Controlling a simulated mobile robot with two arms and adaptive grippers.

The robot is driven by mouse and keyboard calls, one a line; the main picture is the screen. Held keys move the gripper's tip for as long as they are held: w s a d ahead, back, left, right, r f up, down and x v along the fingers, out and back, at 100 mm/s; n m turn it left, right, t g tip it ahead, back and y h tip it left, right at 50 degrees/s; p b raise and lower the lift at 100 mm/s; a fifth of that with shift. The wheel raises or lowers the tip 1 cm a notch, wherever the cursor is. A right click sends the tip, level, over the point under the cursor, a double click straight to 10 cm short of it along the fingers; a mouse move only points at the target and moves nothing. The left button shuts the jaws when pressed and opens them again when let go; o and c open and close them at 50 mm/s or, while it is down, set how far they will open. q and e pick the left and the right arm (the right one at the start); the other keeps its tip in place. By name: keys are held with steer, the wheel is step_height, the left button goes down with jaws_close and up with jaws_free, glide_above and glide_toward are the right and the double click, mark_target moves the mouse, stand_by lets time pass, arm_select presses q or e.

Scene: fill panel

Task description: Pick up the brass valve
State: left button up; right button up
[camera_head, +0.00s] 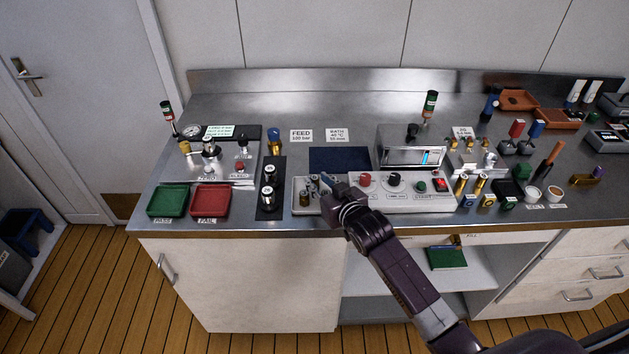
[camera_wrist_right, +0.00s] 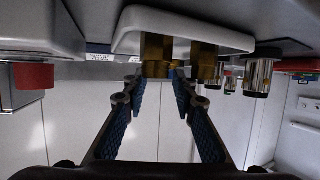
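My right gripper (camera_head: 328,181) is over the small light tray (camera_head: 299,207) at the bench front and hides part of it. In the right wrist view the scene appears upside down, and my right gripper (camera_wrist_right: 160,88) is open, its blue-padded fingers apart. A brass cylindrical piece (camera_wrist_right: 157,52), perhaps the brass valve, stands in the tray (camera_wrist_right: 125,42) between and just beyond the fingertips. Contact cannot be told. A second brass piece (camera_wrist_right: 205,60) stands close beside it. My left gripper is not in view.
A control box (camera_head: 402,205) with knobs adjoins the tray on the right. A black rack with silver-topped cylinders (camera_head: 268,184) is on its left. Green (camera_head: 167,214) and red (camera_head: 226,202) trays lie farther left. A dark blue mat (camera_head: 340,160) behind is bare.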

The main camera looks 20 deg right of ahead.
mark_target(315, 178)
steer(key=shift+p+x, duration=0.3)
steer(key=shift+x, duration=1.5)
steer(key=shift+d, duration=0.1)
steer(key=shift+c, duration=0.4)
jaws_close()
